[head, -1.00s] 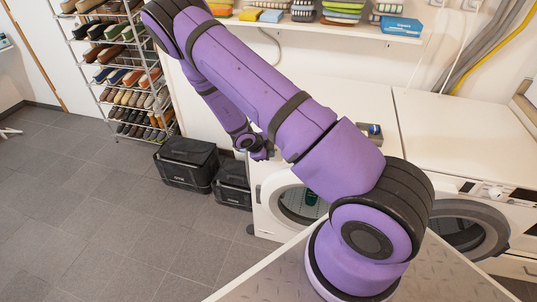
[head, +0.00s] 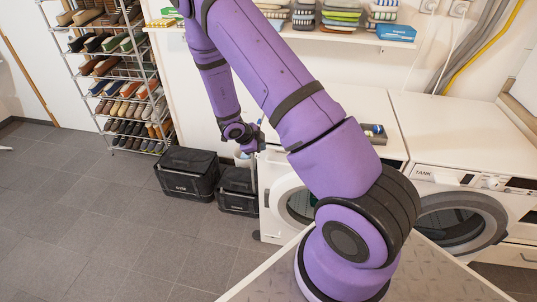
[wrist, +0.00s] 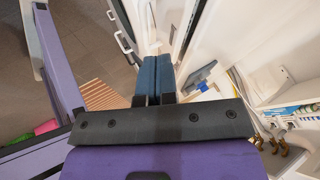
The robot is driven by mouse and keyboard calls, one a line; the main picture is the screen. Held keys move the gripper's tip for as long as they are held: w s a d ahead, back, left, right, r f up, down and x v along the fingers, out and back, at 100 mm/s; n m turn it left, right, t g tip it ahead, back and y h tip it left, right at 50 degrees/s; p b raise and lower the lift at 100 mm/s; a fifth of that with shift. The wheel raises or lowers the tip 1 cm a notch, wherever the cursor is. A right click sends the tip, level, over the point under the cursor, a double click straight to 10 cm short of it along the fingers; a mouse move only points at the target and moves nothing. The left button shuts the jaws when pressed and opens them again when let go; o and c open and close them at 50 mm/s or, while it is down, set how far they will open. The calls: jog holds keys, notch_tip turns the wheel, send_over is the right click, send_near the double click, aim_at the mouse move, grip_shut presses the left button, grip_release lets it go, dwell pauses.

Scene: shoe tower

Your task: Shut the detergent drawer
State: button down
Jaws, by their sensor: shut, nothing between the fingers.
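The left white washing machine (head: 274,190) stands against the wall, its round door partly hidden behind my purple arm. My gripper (head: 252,146) is at the upper left front corner of this machine in the head view, in front of the panel end. In the wrist view, my gripper's two blue-grey fingers (wrist: 157,62) are pressed together with nothing between them. I cannot clearly make out the detergent drawer; my gripper and arm cover much of the panel. Whether the fingers touch the machine cannot be told.
A second machine (head: 460,172) stands to the right. Two black boxes (head: 187,174) (head: 237,192) stand on the floor left of the washer. A shoe rack (head: 125,90) is behind them. A shelf (head: 340,37) holds folded cloths. The floor at left is clear.

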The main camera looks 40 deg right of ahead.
send_near(276, 158)
jog(key=x, duration=0.5)
jog(key=shift+d+f, duration=0.1)
jog(key=shift+f, duration=0.2)
dwell(0.3)
